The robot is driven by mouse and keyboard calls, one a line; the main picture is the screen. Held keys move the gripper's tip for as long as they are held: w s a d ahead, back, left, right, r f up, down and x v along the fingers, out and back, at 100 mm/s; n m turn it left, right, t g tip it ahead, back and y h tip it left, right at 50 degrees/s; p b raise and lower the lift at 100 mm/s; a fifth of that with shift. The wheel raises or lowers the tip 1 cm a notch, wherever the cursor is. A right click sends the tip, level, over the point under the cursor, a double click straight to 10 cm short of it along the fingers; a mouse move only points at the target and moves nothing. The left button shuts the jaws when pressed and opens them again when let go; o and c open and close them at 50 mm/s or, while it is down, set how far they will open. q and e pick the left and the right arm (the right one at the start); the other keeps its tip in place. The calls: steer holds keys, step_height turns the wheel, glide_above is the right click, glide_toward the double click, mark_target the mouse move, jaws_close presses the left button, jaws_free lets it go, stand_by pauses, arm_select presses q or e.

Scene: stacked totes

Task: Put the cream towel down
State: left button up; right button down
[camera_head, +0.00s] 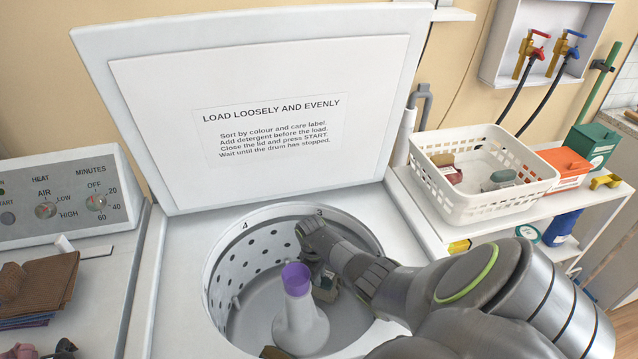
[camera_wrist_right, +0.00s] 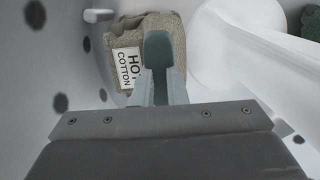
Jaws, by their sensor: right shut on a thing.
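The cream towel (camera_wrist_right: 128,32) is a small beige bundle with a white label reading HOT COTTON, partly cut off by a finger. My right gripper (camera_wrist_right: 163,70) is shut on it. In the head view the right gripper (camera_head: 322,270) reaches down inside the washer drum (camera_head: 240,262), right of the agitator, with the towel (camera_head: 326,293) low at its tips. Most of the towel is hidden there by the gripper and agitator. I cannot tell whether it touches the drum floor. I do not make out my left gripper.
The white agitator with a purple top (camera_head: 297,280) stands in the drum's middle, close to the gripper. The washer lid (camera_head: 160,130) is open. A white basket (camera_head: 470,203) with several items stands on the right shelf. Folded brown cloth (camera_head: 40,285) lies at left. A dark green thing shows in the wrist view (camera_wrist_right: 311,24).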

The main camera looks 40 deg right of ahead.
steer(key=shift+f, duration=0.2)
steer(key=c, duration=1.5)
jaws_free()
steer(key=shift+o, duration=0.2)
steer(key=shift+r+p, duration=0.4)
steer(key=shift+r, duration=0.15)
step_height(320, 180, up, 12)
steer(key=w+p, duration=0.1)
steer(key=shift+w+a, duration=0.2)
steer(key=shift+a, duration=0.05)
steer(key=shift+r, duration=0.15)
